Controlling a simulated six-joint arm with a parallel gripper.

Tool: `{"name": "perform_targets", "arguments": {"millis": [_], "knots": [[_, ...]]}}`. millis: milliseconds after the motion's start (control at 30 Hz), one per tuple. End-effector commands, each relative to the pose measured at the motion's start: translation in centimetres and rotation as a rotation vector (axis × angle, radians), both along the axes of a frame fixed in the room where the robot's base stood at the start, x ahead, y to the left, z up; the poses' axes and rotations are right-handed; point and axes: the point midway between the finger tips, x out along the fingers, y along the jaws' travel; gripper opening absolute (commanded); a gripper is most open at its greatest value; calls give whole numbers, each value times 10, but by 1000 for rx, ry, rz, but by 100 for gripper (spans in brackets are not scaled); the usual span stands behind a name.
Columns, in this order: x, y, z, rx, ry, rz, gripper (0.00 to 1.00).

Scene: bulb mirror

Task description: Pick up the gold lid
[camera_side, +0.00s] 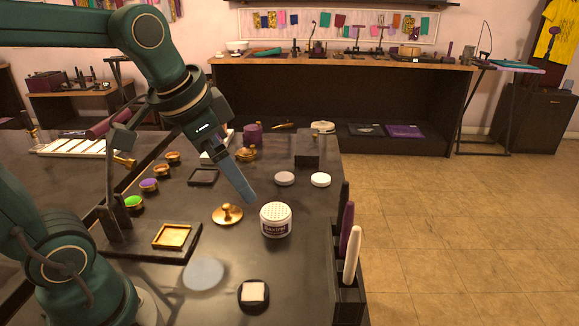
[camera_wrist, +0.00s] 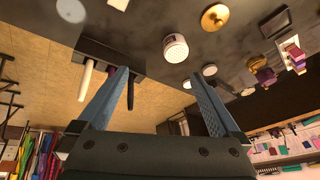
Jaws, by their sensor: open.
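The gold lid (camera_side: 228,213) lies flat on the dark table with its round knob up, just left of a white jar with a perforated top (camera_side: 275,220). It also shows near the top edge of the wrist view (camera_wrist: 215,17), right of the jar (camera_wrist: 175,47). My gripper (camera_side: 248,195) is tilted downward, its blue-grey fingers just above and right of the lid in the side view. In the wrist view my gripper (camera_wrist: 160,73) has its two fingers wide apart with nothing between them. The lid is outside the fingers; their exact height is unclear.
A pen holder (camera_side: 348,295) with upright handles stands at the table's right edge. Two white discs (camera_side: 320,180), a gold pot (camera_side: 246,154), a black dish (camera_side: 254,293) and a gold square tray (camera_side: 172,236) surround the area. Small gold-rimmed colour pots (camera_side: 149,185) line the left.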

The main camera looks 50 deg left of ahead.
Motion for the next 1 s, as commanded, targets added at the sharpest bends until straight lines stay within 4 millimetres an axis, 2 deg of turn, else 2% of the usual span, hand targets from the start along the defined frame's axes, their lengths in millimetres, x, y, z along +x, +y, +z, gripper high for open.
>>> {"name": "perform_targets", "arguments": {"millis": [33,200,400,600,700,1000], "knots": [[12,10,-3,8,31,7,100],[46,47,-20,23,126,22,100],[72,98,-60,0,248,68,100],[74,140,-108,-56,354,149,100],[68,151,-126,-84,393,183,100],[59,157,-158,-111,431,215,100]]}}
